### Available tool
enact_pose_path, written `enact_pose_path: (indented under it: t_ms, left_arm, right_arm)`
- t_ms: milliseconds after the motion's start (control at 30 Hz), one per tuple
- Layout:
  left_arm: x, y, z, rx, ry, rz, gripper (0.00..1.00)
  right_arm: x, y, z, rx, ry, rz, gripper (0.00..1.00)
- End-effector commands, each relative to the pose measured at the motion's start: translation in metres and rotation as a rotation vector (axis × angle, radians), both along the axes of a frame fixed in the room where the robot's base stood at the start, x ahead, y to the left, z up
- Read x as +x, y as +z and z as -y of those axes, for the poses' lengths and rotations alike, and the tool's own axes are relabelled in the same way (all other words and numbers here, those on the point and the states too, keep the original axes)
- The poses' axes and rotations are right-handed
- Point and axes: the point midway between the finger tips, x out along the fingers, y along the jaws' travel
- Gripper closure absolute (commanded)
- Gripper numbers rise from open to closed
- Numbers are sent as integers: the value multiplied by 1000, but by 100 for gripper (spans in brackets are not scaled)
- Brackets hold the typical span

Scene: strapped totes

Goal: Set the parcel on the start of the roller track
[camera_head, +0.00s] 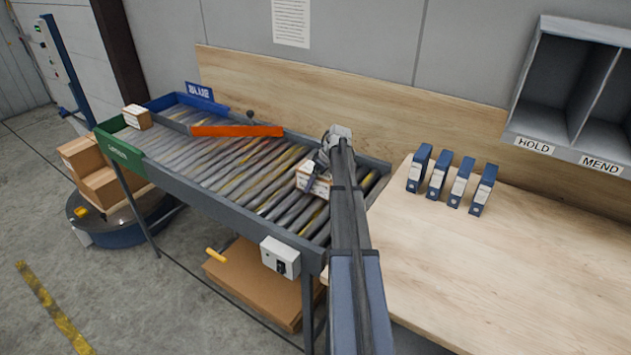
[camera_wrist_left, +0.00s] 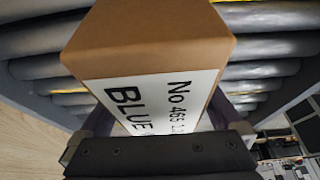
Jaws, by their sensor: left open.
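The parcel (camera_head: 313,184) is a small brown box with a white label. It rests on the rollers near the right end of the roller track (camera_head: 205,185). In the left wrist view the parcel (camera_wrist_left: 150,45) fills the middle, its label reading "BLUE" and a number starting "No 465". My left gripper (camera_head: 323,160) is at the parcel, its jaws open with a finger at each side of the box; whether they touch it I cannot tell. My arm hides part of the track's right end. My right gripper is not in view.
An orange diverter bar (camera_head: 238,131) crosses the track toward the blue and green ends. Another box (camera_head: 137,117) sits at the far left end. A wooden table (camera_head: 500,265) with several blue binders (camera_head: 438,177) adjoins on the right. A control box (camera_head: 280,257) juts from the front.

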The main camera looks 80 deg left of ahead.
Motion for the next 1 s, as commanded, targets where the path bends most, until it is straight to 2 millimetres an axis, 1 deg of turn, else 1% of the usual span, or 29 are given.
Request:
enact_pose_path:
  t_ms: [267, 733, 867, 1000]
  left_arm:
    - [7, 28, 6, 0, 0, 0, 0]
    - [28, 97, 25, 0, 0, 0, 0]
    - [33, 108, 29, 0, -1, 0, 0]
    - [35, 112, 30, 0, -1, 0, 0]
  right_arm:
    - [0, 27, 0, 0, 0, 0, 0]
    - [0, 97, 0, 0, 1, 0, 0]
    - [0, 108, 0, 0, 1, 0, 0]
    - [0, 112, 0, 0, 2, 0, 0]
